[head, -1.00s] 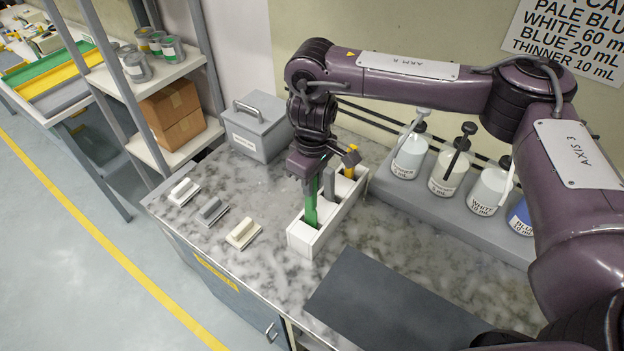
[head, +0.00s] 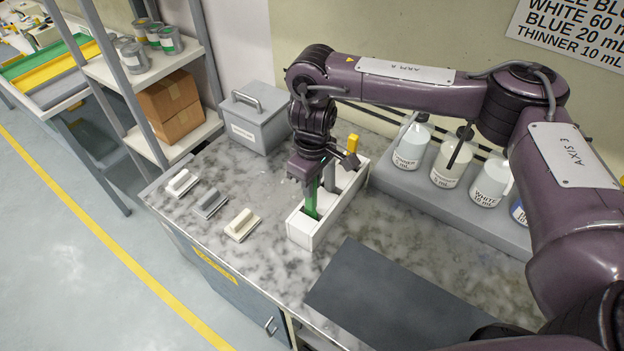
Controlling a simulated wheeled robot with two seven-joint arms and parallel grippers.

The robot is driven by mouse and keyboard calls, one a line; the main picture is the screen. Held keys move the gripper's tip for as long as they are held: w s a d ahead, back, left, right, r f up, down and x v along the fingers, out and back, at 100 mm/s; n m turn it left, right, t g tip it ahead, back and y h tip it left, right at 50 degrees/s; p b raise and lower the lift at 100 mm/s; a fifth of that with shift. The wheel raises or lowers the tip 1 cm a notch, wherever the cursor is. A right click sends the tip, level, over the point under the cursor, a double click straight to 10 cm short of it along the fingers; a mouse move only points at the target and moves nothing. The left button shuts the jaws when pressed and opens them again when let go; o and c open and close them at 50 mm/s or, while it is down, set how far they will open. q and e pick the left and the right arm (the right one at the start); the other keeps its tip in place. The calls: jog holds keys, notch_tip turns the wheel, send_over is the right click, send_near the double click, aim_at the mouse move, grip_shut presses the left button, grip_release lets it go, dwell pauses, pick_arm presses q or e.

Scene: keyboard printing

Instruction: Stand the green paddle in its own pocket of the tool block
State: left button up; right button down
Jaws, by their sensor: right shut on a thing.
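The tool block (head: 301,238) is a white, long box with pockets on the marble-topped bench. The green paddle (head: 311,203) is upright, with its lower part inside the near part of the block. My right gripper (head: 310,172) is above the block, shut on the top of the green paddle. A grey tool (head: 330,178) and a yellow-handled tool (head: 352,144) stand farther back in the block. The paddle's lower end is hidden, so I cannot tell how deep it sits. My left gripper is out of view.
Three small blocks with handles, white (head: 182,183), grey (head: 210,204) and cream (head: 242,225), lie left of the tool block. A grey lidded box (head: 257,125) stands behind. Bottles (head: 452,160) line a grey shelf at right. A dark mat (head: 385,303) lies in front.

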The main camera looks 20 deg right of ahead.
jog(key=shift+f, duration=0.25)
jog(key=c, duration=1.2)
grip_release()
notch_tip(320, 180, up, 5)
jog(key=p, duration=0.5)
jog(key=shift+r+p, duration=0.1)
jog(key=shift+p, duration=0.2)
jog(key=shift+r, duration=0.95)
